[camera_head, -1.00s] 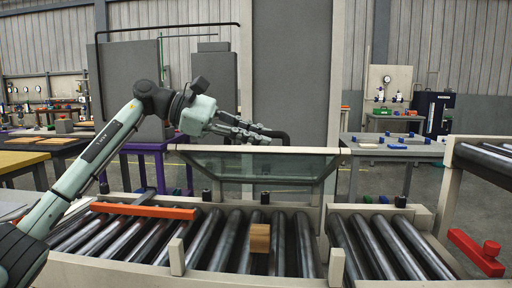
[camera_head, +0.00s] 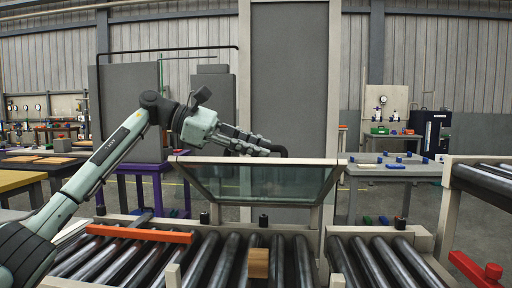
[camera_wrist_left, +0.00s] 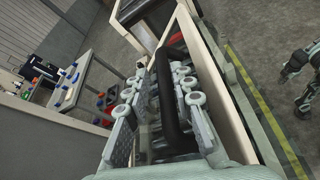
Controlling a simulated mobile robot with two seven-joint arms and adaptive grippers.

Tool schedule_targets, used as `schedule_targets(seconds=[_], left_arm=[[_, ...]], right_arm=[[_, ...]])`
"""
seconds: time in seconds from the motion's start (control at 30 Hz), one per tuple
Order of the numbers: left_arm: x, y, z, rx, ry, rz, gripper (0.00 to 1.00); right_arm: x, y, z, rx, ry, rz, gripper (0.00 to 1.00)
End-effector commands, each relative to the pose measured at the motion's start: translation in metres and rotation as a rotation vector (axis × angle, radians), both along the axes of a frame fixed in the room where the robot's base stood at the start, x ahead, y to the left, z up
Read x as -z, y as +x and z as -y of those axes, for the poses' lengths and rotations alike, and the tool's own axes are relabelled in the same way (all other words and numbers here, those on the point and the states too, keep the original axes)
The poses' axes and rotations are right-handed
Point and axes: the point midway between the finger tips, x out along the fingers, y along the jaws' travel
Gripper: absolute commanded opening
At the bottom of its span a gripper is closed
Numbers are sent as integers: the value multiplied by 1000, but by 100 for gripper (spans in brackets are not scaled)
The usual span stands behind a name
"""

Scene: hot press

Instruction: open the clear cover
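The clear cover (camera_head: 255,182) is a greenish see-through pane in a beige frame, above the far side of the roller conveyor. It stands raised, with its wide edge on top. My left gripper (camera_head: 262,146) is at the cover's black bar handle (camera_head: 281,149), by the top edge. In the left wrist view the handle (camera_wrist_left: 168,85) runs between the two fingers of my left gripper (camera_wrist_left: 160,88), which lie close along both sides. The exact finger contact is partly hidden. My right gripper is not in view.
Rollers (camera_head: 230,262) carry a wooden block (camera_head: 258,263). An orange-red bar (camera_head: 140,233) lies across the left rollers. A red part (camera_head: 478,270) and a raised roller section stand at the right. A tall grey panel (camera_head: 288,75) rises behind the cover.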

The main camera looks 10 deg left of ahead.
Motion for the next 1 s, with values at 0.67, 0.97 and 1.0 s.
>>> schedule_targets(seconds=[0.67, 0.97, 1.0], left_arm=[[-30, -9, -79, -5, -2, 1, 22], [-41, -14, -110, -1, 0, 0, 22], [-42, -15, -111, -1, 0, -1, 22]], right_arm=[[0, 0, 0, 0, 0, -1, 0], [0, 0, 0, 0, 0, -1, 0], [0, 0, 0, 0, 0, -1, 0]])
